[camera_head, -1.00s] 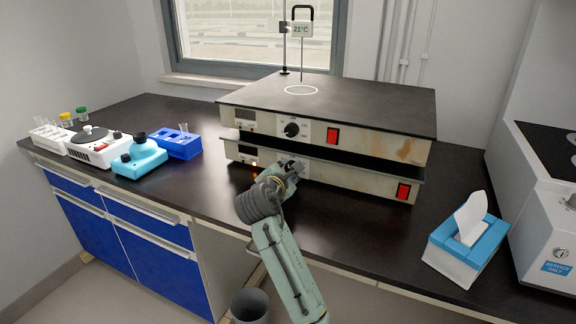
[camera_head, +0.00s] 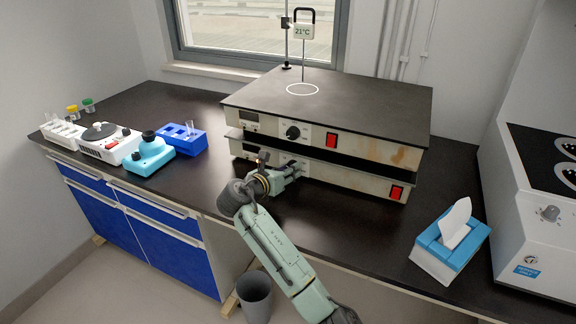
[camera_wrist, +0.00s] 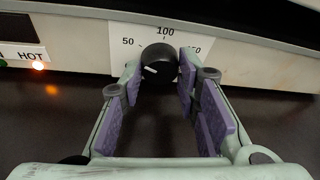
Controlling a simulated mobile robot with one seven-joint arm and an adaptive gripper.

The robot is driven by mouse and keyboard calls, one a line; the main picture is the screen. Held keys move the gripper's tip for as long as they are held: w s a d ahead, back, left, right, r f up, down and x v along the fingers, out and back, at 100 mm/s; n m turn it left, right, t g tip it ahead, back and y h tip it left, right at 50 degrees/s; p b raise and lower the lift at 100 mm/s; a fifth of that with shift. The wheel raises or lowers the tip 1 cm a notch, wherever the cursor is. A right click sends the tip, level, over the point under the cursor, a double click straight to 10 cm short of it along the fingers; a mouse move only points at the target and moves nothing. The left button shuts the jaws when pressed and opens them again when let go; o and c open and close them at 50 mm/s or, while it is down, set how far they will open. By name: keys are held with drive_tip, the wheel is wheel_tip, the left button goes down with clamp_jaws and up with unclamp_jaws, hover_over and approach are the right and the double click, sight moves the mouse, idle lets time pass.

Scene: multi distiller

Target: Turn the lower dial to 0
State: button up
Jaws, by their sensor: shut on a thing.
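The lower dial (camera_wrist: 159,62) is a round black knob on a white scale plate marked 50, 100 and 150 in the wrist view. A short white pointer mark on it points left and slightly down. My gripper (camera_wrist: 160,75) has its purple-padded fingers on either side of the dial, shut on it. In the head view my gripper (camera_head: 294,170) reaches the front of the lower hot plate (camera_head: 345,178) and hides most of the dial. The upper dial (camera_head: 293,132) is on the unit above and is clear of my gripper.
An orange light glows beside the HOT label (camera_wrist: 32,57). Red switches sit at right on both units. A tissue box (camera_head: 447,250) stands on the bench at right. Blue and white lab devices (camera_head: 148,158) stand at left. Bench in front is clear.

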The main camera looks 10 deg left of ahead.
drive_tip(key=n+h, duration=0.2)
drive_tip(key=n, duration=0.2)
drive_tip(key=shift+a+f, duration=0.1)
drive_tip(key=n+t+h, duration=0.1)
drive_tip(key=n, duration=0.3)
drive_tip(key=shift+f, duration=0.15)
drive_tip(key=shift+n, duration=0.4)
idle(0.3)
drive_tip(key=o, duration=0.9)
drive_tip(key=v, duration=1.2)
drive_tip(key=shift+a+f, duration=0.15)
drive_tip(key=shift+a, duration=0.1)
